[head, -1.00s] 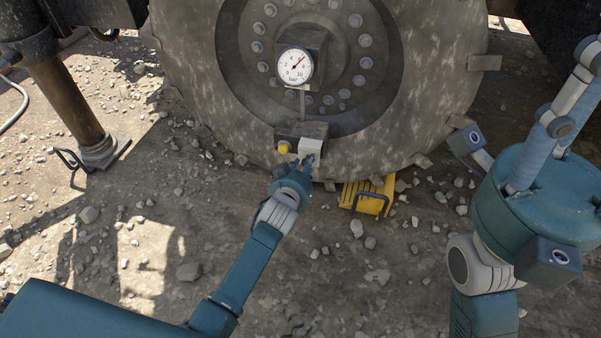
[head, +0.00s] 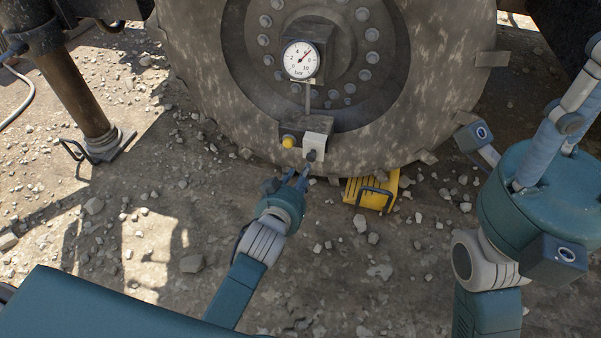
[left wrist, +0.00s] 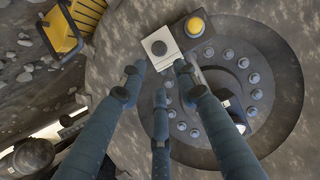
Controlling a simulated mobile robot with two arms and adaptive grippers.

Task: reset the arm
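My left gripper (head: 290,182) is in front of the big wheel, below and apart from a small dark box on it. The box has a yellow button (head: 288,142) and a white plate with a dark knob (head: 312,154). In the left wrist view my left gripper (left wrist: 157,75) has its fingers spread, with nothing between them. The white plate (left wrist: 169,59) and the yellow button (left wrist: 195,26) lie beyond the fingertips.
A round pressure gauge (head: 300,60) is above the box, in front of the large muddy wheel (head: 440,70). A yellow wheel chock (head: 376,191) lies at the wheel's foot. A rusty support post (head: 80,95) stands at the left. The stony ground in front is mostly open.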

